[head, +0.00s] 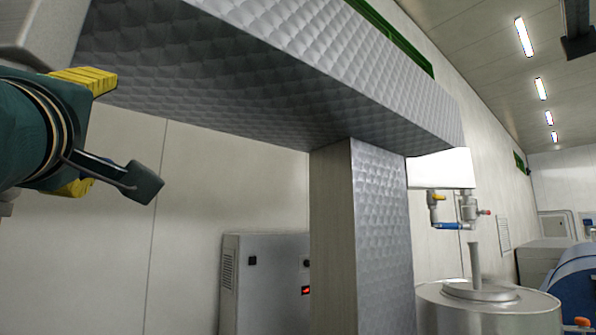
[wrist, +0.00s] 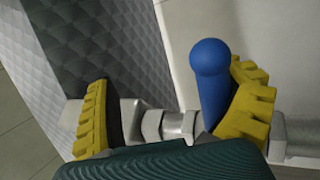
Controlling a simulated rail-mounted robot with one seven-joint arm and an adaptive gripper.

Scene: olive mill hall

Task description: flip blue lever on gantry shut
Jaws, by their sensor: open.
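The blue lever (wrist: 211,85) has a rounded ball end and stands up from a grey metal valve and pipe (wrist: 155,122) in the wrist view. My gripper (wrist: 172,85) is open, with its yellow ribbed fingers on both sides of the valve. The lever is between the fingers, close beside the right one; I cannot tell whether they touch. In the head view my gripper (head: 92,132) is at the left edge, beside the quilted metal gantry beam (head: 250,75). A little blue shows by the lower finger there; the valve is mostly hidden.
The gantry post (head: 380,240) stands at the centre, with a grey cabinet (head: 265,285) behind it. Farther right are a steel tank (head: 487,312) and pipework with a yellow handle (head: 437,197) and a blue part (head: 447,226). Open space lies below my gripper.

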